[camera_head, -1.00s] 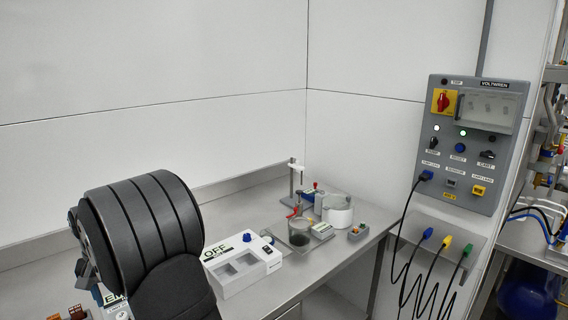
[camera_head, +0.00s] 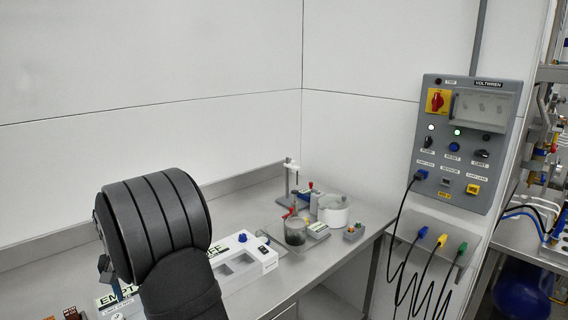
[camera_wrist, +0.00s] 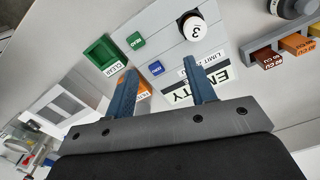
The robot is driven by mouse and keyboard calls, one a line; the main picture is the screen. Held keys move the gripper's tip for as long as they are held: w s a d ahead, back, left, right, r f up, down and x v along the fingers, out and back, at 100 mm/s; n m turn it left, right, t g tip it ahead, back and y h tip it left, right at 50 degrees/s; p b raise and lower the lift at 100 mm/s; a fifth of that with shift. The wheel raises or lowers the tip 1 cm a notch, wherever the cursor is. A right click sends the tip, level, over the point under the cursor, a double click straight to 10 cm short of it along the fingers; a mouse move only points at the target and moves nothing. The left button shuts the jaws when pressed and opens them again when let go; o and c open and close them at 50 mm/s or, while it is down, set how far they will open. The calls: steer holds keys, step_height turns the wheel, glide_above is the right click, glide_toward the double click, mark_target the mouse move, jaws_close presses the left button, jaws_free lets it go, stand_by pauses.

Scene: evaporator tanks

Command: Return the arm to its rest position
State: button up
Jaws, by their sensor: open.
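My gripper (camera_wrist: 160,92) shows in the wrist view with its two blue fingers apart and nothing between them. I cannot tell the gap between fingers and panel. In the head view my black, ribbed arm (camera_head: 155,225) fills the lower left and hides most of the gripper.
A white box with two wells (camera_head: 245,262) stands right of my arm. A glass beaker (camera_head: 295,231), a white pot (camera_head: 333,210) and a small stand (camera_head: 291,180) are farther back. The grey control panel (camera_head: 467,145) is on the right, with hanging cables. Brown and orange blocks (camera_wrist: 295,45) show in the wrist view.

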steer(key=w+d+f+m, duration=0.1)
steer(key=w+d, duration=1)
steer(key=d, duration=0.3)
steer(key=shift+w+d+f+m, duration=0.25)
steer(key=shift+f+m, duration=0.05)
